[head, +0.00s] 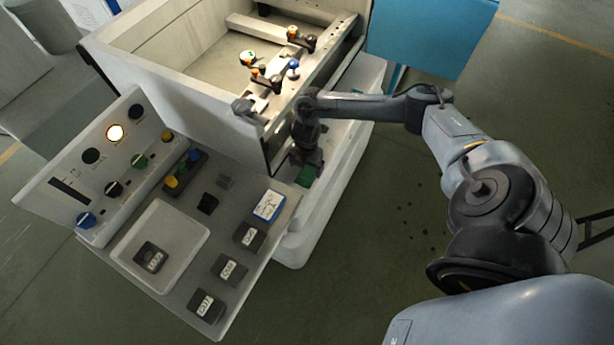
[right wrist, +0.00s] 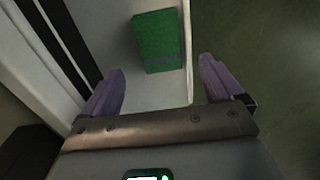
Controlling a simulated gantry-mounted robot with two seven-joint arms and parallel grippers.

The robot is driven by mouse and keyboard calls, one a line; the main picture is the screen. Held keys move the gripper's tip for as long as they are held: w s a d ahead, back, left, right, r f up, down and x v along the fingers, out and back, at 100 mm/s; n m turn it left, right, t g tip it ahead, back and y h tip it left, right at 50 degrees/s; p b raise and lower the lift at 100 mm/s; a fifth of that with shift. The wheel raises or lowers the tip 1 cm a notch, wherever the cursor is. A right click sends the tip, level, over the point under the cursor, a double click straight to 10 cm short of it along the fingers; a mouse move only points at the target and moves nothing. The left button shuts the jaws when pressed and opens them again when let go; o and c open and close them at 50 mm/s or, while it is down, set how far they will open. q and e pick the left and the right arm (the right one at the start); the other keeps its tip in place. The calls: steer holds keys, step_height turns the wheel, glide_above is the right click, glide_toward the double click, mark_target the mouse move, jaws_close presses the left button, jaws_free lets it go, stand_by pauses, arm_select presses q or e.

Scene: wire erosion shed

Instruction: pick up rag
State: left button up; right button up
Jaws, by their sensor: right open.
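The rag looks to be the green folded piece (right wrist: 158,41) on a pale ledge in the right wrist view. In the head view a small part of the green piece (head: 306,175) shows beside my right gripper (head: 308,158), at the machine's front ledge. In the right wrist view my right gripper (right wrist: 160,88) is open, its two purple fingers wide apart. The green piece lies beyond the fingertips, between their lines, and nothing is held. My left gripper is in neither view.
The machine's tank wall (right wrist: 52,45) stands left of the rag. The ledge (right wrist: 182,85) drops to the floor on the right. In the head view a control panel (head: 112,160) and a shelf with a white tray (head: 197,232) and several dark labelled blocks lie left.

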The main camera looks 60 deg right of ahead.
mark_target(306, 176)
steer(key=shift+f, duration=0.45)
steer(key=shift+f+b, duration=0.35)
steer(key=shift+f, duration=2)
steer(key=shift+d, duration=0.1)
steer(key=c, duration=1.2)
steer(key=shift+r, duration=0.15)
